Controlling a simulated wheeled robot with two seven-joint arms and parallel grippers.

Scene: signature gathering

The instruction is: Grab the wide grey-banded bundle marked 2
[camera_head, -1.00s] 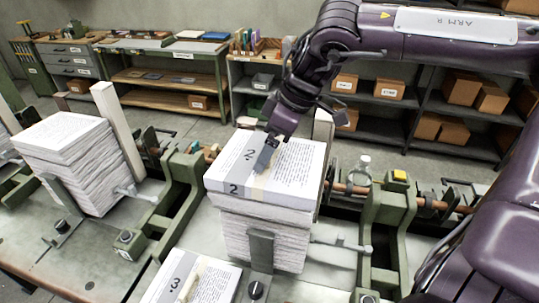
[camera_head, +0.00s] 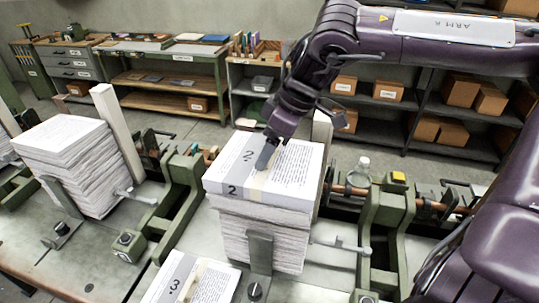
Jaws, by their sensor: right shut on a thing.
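The wide bundle marked 2 (camera_head: 292,178) is a thick white block of printed paper with a grey band and a pale strip across its top. It sits at the top of a tall paper stack (camera_head: 262,222). My right gripper (camera_head: 266,158) comes down from above and is shut at the pale strip on the bundle's top. The fingertips partly hide the strip, so the exact grip is hard to see. I cannot tell whether the bundle is clear of the stack. My left gripper is not in view.
A bundle marked 3 (camera_head: 204,284) lies in front. Another paper stack (camera_head: 62,135) stands at left beside a pale upright board (camera_head: 118,130). Green metal frames (camera_head: 182,190) flank the middle stack. Shelves with boxes are behind.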

